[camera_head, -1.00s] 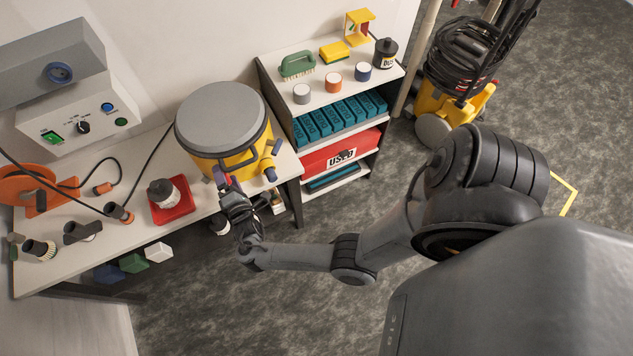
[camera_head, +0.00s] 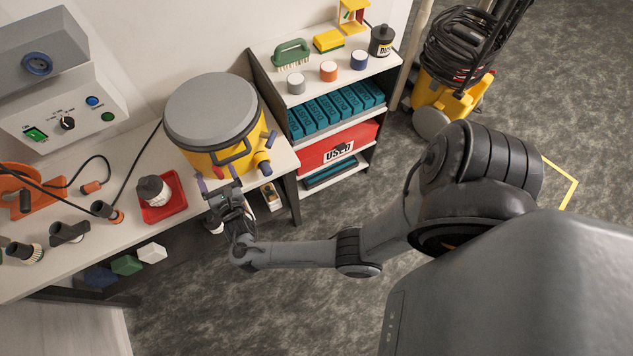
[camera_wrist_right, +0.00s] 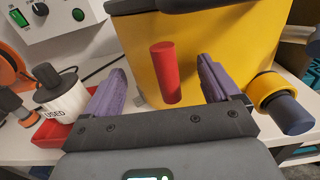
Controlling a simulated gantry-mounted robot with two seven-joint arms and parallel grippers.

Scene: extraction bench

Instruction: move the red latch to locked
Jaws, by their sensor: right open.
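The red latch (camera_wrist_right: 165,73) is a red cylinder standing out from the front of a yellow drum (camera_wrist_right: 208,45) in the right wrist view. In the head view the drum (camera_head: 206,160), with its grey lid, stands on the bench, and the latch is a small red spot (camera_head: 218,173) low on its front. My right gripper (camera_head: 217,180) is open in front of it, with purple fingertips apart. In the wrist view the gripper's fingers (camera_wrist_right: 160,84) lie on either side of the latch, with clear gaps. How deep the latch sits between them is unclear. My left gripper is not in view.
A blue-tipped yellow port (camera_head: 263,163) juts from the drum's right side. A white bottle (camera_head: 154,189) stands in a red tray (camera_head: 165,210) left of the gripper. A shelf unit (camera_head: 328,88) with brushes and boxes stands to the right. The floor in front is open.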

